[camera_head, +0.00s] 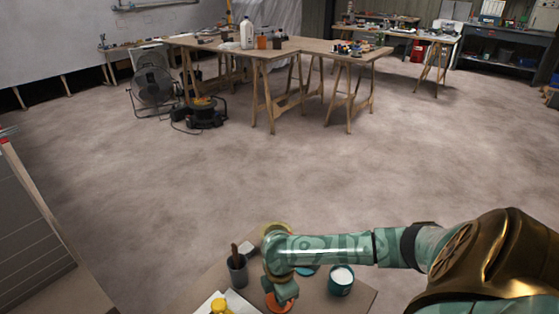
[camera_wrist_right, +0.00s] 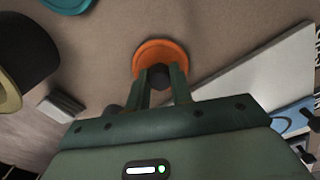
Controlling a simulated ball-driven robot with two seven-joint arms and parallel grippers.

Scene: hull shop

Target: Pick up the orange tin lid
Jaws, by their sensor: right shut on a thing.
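The orange tin lid (camera_wrist_right: 160,50) is a flat round disc with a raised rim, seen in the right wrist view just past my fingertips. My right gripper (camera_wrist_right: 161,78) is shut on the lid, with a small dark part between its fingers. In the head view the lid (camera_head: 272,304) shows partly beneath my right gripper (camera_head: 284,293), low at the table's near side. The gripper hides part of the lid. I cannot tell whether the lid touches the table. My left gripper is in neither view.
On the brown table (camera_head: 352,297) stand a grey cup (camera_head: 237,270) with a brown handle in it, a teal tin (camera_head: 341,280) with white contents, and a yellow object (camera_head: 220,306) on a white sheet. A teal disc (camera_wrist_right: 68,4) lies near the lid. Open floor lies beyond.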

